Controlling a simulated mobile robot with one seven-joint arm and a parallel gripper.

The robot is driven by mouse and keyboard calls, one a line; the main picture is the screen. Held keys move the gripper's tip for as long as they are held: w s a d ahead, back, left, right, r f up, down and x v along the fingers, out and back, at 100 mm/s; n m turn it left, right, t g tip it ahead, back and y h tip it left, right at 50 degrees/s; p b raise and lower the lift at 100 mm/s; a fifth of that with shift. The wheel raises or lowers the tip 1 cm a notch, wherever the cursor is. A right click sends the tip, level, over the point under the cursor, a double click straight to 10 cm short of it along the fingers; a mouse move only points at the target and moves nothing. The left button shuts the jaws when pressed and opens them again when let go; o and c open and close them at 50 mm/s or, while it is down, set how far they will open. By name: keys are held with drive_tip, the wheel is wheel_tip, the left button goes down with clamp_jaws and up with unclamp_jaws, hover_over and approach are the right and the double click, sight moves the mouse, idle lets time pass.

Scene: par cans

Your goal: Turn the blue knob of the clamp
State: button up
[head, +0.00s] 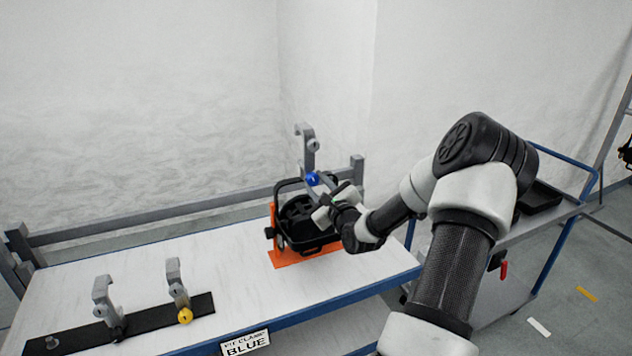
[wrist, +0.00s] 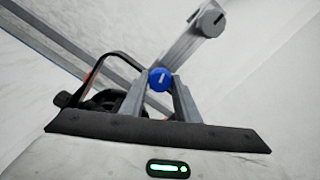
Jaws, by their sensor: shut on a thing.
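The grey clamp (head: 306,150) stands upright above a black par can (head: 299,213) on the bench's right half. Its blue knob (head: 312,179) faces my arm. In the wrist view the blue knob (wrist: 160,79) sits between the tips of my gripper's two grey fingers (wrist: 166,88), with a light mark on its face. My gripper (head: 318,187) reaches in from the right and is shut on the blue knob. The clamp's hook end with a grey bolt shows in the wrist view (wrist: 205,20), tilted to the upper right. The par can (wrist: 105,101) is partly hidden behind my gripper.
The par can rests on an orange base (head: 290,258). Two more clamps, one with a yellow knob (head: 185,315), stand on a black strip (head: 75,340) at the left. A sign reading BLUE (head: 246,343) is on the front edge. A blue-framed cart (head: 560,215) stands right.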

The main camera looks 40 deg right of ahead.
drive_tip(key=shift+m, duration=0.4)
drive_tip(key=o, duration=1.1)
drive_tip(key=shift+c, duration=0.2)
drive_tip(key=shift+s, duration=0.15)
drive_tip(key=b+v, duration=0.1)
drive_tip(key=v, duration=1.6)
